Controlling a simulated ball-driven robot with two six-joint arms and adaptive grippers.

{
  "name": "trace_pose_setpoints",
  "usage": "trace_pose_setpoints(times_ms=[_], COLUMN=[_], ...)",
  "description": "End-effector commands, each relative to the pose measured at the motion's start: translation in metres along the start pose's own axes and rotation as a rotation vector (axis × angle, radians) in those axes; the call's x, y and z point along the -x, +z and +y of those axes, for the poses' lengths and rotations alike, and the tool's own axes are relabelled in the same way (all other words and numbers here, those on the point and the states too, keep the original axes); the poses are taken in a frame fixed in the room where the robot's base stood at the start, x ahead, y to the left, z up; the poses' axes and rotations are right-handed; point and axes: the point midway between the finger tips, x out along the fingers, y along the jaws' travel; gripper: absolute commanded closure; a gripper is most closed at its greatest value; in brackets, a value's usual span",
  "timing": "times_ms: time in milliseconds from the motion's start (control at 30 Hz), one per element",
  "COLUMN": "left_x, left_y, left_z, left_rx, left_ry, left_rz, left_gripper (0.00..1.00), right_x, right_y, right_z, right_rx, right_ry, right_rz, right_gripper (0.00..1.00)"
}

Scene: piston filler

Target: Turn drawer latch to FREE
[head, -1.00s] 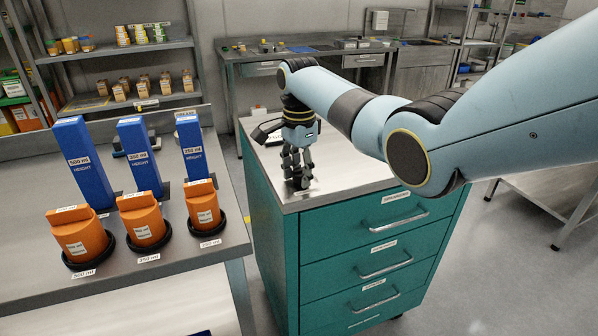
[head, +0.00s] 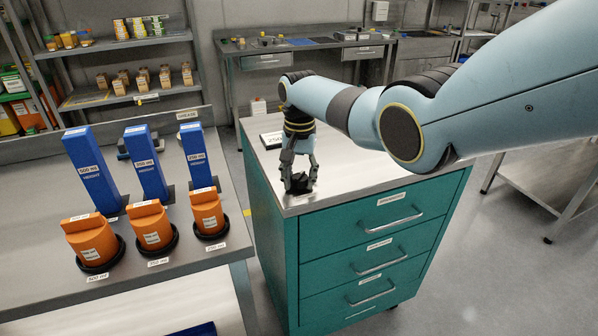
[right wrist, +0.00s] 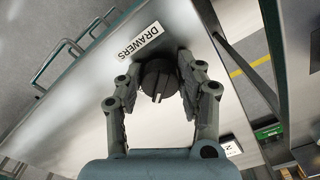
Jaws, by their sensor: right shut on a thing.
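The drawer latch is a dark round knob (right wrist: 160,80) on the cabinet top, beside a white label reading DRAWERS (right wrist: 139,41). A light line marks the knob's face. My right gripper (right wrist: 158,85) has its fingers on either side of the knob and is shut on it. In the head view my right gripper (head: 300,180) points down at the front left corner of the cabinet top, where the dark knob (head: 299,184) shows between its fingers. No FREE marking is readable. My left gripper is not in view.
The teal drawer cabinet (head: 350,262) has several drawers with metal handles, all looking closed. A bench (head: 40,235) at the left holds blue blocks (head: 91,172) and orange containers (head: 92,243). The cabinet top right of the gripper is clear.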

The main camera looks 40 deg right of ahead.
Motion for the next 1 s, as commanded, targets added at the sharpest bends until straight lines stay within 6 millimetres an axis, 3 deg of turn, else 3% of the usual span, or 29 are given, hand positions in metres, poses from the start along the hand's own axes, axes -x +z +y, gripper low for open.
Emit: trace_pose_setpoints(times_ms=[600,1000], left_x=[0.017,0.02], left_y=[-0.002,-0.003], left_z=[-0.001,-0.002], left_rx=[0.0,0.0], left_ry=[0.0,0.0], left_rz=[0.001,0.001], left_gripper=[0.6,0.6], right_x=[0.002,0.001], right_y=[-0.002,-0.003], right_z=[0.002,0.003], right_rx=[0.57,0.806], right_ry=[-0.001,-0.001], right_rz=[0.003,0.004], right_gripper=[0.95,0.95])
